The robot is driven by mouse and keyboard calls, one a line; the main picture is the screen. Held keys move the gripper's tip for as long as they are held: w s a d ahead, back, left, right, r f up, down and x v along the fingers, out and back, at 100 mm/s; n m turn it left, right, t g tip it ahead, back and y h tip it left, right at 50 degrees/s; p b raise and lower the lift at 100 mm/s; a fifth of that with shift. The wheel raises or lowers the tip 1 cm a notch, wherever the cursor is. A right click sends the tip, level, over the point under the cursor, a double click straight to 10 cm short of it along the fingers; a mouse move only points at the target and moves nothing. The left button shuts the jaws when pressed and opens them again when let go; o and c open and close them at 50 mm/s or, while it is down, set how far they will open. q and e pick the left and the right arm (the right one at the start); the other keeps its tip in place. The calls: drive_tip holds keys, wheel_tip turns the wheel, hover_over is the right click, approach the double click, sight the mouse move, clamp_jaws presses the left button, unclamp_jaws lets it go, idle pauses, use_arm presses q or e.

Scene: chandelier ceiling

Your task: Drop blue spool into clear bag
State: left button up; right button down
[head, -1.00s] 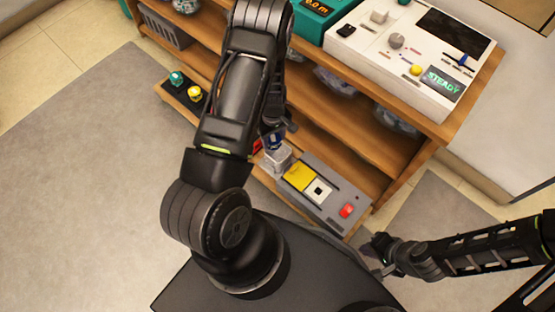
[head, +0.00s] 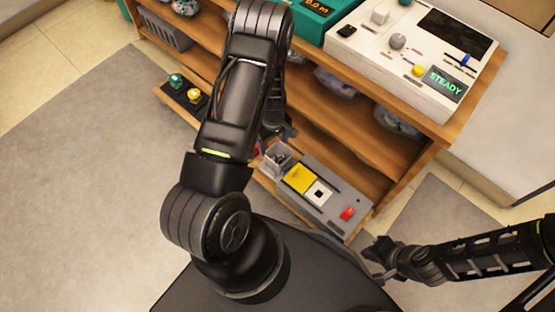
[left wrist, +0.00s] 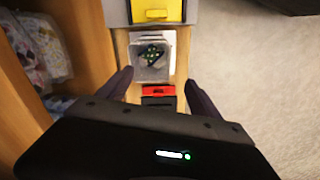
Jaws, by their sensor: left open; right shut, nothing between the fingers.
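The clear bag (head: 270,167) is a small open-topped see-through container at the lower shelf's front, beside the grey panel. It also shows in the left wrist view (left wrist: 139,73). A dark object with greenish spots (left wrist: 152,54) lies inside it; it looks like the spool, but its blue colour is hard to make out here. My left gripper (left wrist: 156,84) is open and empty, its fingers spread on either side below the bag in that view. In the head view my left gripper (head: 284,132) is just above the bag, partly hidden by my arm. My right gripper (head: 374,258) is shut and empty, low at the right.
A grey panel (head: 333,210) with a yellow patch and red button adjoins the bag. A red-and-black item (left wrist: 158,94) lies between my left fingers in the wrist view. Wooden shelves (head: 345,125) hold plastic-wrapped bundles. A white console (head: 425,65) stands on top. Floor at left is clear.

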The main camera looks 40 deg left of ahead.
use_arm(q)
wheel_tip(320, 180, up, 8)
drive_tip(key=p, duration=0.2)
idle(0.3)
drive_tip(key=shift+f, duration=0.1)
idle(0.7)
